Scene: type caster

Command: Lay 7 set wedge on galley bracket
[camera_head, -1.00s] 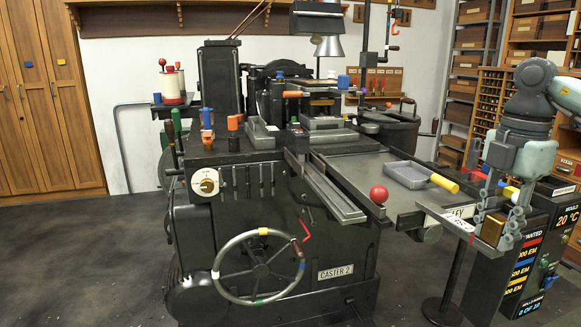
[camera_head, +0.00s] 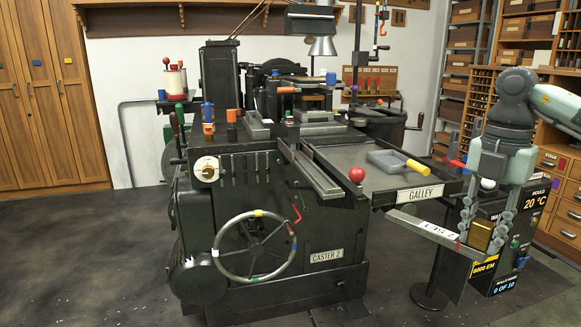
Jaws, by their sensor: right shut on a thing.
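My right gripper (camera_head: 486,222) is shut on the 7 set wedge, a long grey bar (camera_head: 408,220) with a white label whose lettering is small and slanted. A brass block (camera_head: 480,236) shows between the fingers at the bar's right end. The bar points left and slightly away, in front of and below the galley's front edge in the picture; I cannot tell the gap in depth. The galley (camera_head: 347,157) is a dark flat plate on the machine's right side with a white GALLEY label (camera_head: 420,193). I cannot make out a separate bracket. My left gripper is not in view.
The caster's handwheel (camera_head: 255,247) is at the left. A dark display post (camera_head: 510,255) stands behind my right gripper. Wooden drawers (camera_head: 562,195) stand at the right.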

